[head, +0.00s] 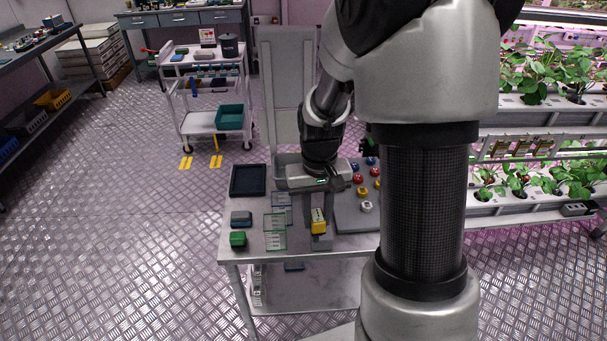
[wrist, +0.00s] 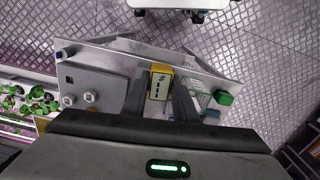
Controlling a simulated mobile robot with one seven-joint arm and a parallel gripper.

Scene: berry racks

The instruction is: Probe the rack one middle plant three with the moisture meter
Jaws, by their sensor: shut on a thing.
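A small yellow device with a pale face and dark marks, which looks like the moisture meter (head: 318,226), is between my fingers over the front of the work table. It also shows in the wrist view (wrist: 160,83). My gripper (head: 320,212) is shut on it, with one finger on each side (wrist: 161,92). Its lower end and any probe are hidden. Rack tiers with leafy plants stand at the right: an upper tier (head: 510,103) and a lower tier (head: 520,213). My arm hides their left part. I cannot tell which plant is plant three.
The work table (head: 250,193) holds a dark tray (head: 248,180), a green block (head: 238,239), clear green-edged cards (head: 275,240) and a grey board (head: 350,220) with coloured knobs. A white cart (head: 200,122) stands behind.

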